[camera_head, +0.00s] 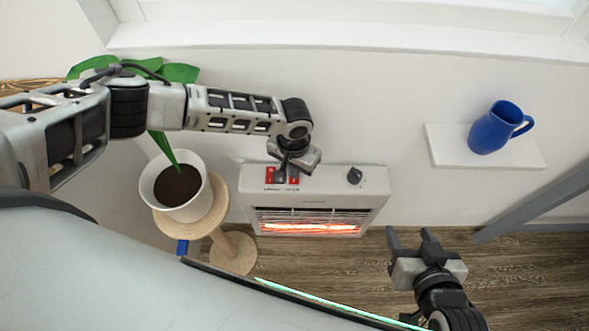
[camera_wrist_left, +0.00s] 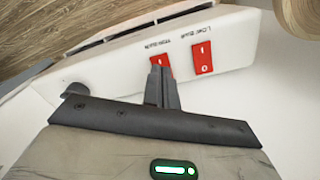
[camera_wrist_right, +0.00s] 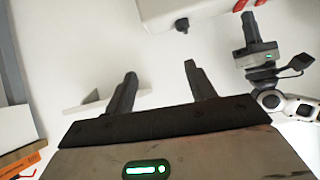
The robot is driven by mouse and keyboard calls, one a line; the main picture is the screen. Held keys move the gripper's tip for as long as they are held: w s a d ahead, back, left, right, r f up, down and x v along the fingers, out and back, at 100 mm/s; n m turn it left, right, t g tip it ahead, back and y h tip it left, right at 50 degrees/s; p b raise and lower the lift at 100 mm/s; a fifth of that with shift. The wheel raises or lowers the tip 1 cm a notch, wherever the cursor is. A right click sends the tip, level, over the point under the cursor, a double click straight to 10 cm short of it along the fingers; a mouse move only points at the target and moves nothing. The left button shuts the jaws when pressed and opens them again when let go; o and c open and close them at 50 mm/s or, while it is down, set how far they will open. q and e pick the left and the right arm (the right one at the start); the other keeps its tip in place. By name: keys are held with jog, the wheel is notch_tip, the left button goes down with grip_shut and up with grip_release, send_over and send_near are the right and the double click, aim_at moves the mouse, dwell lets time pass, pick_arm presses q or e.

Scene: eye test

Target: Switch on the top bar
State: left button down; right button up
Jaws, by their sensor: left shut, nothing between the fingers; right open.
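The white heater (camera_head: 376,187) stands low by the wall, with an orange glow low in its grille (camera_head: 310,227). On its top are two red rocker switches and a dark knob (camera_head: 355,175). In the left wrist view the switch labelled low bar (camera_wrist_left: 202,58) is in clear sight. My left gripper (camera_wrist_left: 161,75) is shut and empty, its tips over the other switch (camera_wrist_left: 168,65), partly hiding it; its label is hard to read. I cannot tell whether the tips touch it. My right gripper (camera_head: 410,235) is open and empty, right of the heater.
A potted plant (camera_head: 178,190) stands on a round wooden stool (camera_head: 232,252) left of the heater, under my left arm. A blue jug (camera_head: 492,130) is on a white wall shelf (camera_head: 440,145) at right. The wooden floor (camera_head: 520,275) at right looks clear.

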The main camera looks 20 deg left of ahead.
pick_arm(q)
jog(key=shift+r+p, duration=0.35)
jog(key=shift+r, duration=0.3)
jog(key=shift+r+p, duration=0.3)
jog(key=shift+p, duration=0.05)
notch_tip(320, 180, up, 2)
jog(key=shift+p, duration=1.1)
jog(key=shift+r+p, duration=0.4)
pick_arm(e)
jog(key=shift+s+d+r, duration=0.2)
jog(key=shift+d+r, duration=0.4)
